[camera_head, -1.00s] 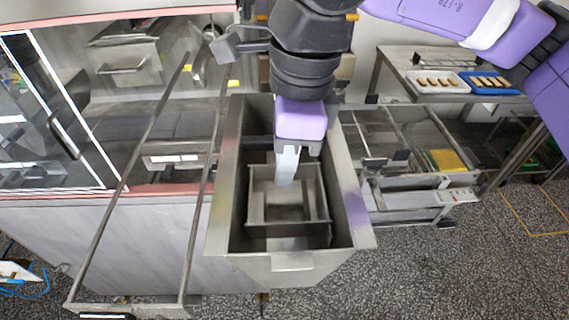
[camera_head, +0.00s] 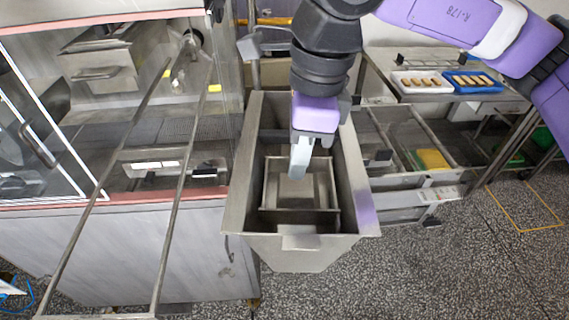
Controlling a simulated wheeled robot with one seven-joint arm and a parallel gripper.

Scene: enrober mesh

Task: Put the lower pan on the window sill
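A grey metal pan-like box (camera_head: 333,190) sits low inside a deep, open steel trough (camera_head: 242,170); I take it as the lower pan, but cannot be sure. My gripper (camera_head: 299,162) points down into the trough, over the far part of this pan. One pale finger shows and the other is hidden behind it, so its opening cannot be told. Whether the finger touches the pan is unclear. At left, a reddish ledge (camera_head: 120,200) runs below the glass window (camera_head: 35,130) of a grey machine; it may be the sill.
Two long metal rails (camera_head: 172,220) slope in front of the machine. A steel frame with a yellow block (camera_head: 432,159) stands right of the trough. A back table holds a white tray (camera_head: 398,86) and a blue tray (camera_head: 448,84). Speckled floor is clear at lower right.

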